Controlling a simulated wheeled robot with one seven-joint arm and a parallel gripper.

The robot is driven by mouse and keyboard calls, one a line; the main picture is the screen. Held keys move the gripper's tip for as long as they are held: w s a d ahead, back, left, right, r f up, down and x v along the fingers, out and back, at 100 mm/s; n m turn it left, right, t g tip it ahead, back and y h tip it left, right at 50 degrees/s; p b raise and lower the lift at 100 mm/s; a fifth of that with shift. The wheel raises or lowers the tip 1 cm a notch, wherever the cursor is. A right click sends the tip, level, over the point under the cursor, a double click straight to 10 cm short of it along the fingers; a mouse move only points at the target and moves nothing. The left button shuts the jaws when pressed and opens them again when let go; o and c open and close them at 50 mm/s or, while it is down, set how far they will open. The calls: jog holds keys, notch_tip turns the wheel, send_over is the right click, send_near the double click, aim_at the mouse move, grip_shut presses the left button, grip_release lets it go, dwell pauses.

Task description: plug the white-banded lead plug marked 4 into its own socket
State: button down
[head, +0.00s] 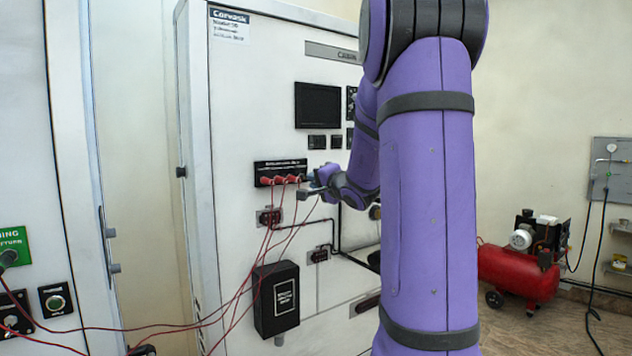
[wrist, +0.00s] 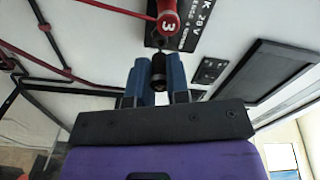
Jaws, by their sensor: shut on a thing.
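My gripper (head: 311,176) is at the right end of the socket strip (head: 280,166) on the white cabinet front. In the wrist view its two blue fingers (wrist: 158,78) are shut on a dark, narrow plug (wrist: 157,66), whose far end points toward the strip. I cannot make out a white band or number on it. A red plug marked 3 (wrist: 168,22) sits in the strip just beyond the held plug. The socket for plug 4 cannot be made out, and I cannot tell whether the held plug touches the strip.
Several red plugs (head: 279,180) fill the strip left of my gripper, with thin red leads hanging below. A black box (head: 276,299) is mounted lower on the cabinet. A dark screen (head: 318,105) is above the strip. A red compressor (head: 518,276) stands far right.

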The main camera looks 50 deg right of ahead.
jog(key=shift+x, duration=1.3)
dwell(0.4)
jog(key=c, duration=1)
grip_release()
jog(key=v, duration=1)
jog(key=shift+s+a, duration=0.1)
jog(key=shift+s, duration=0.3)
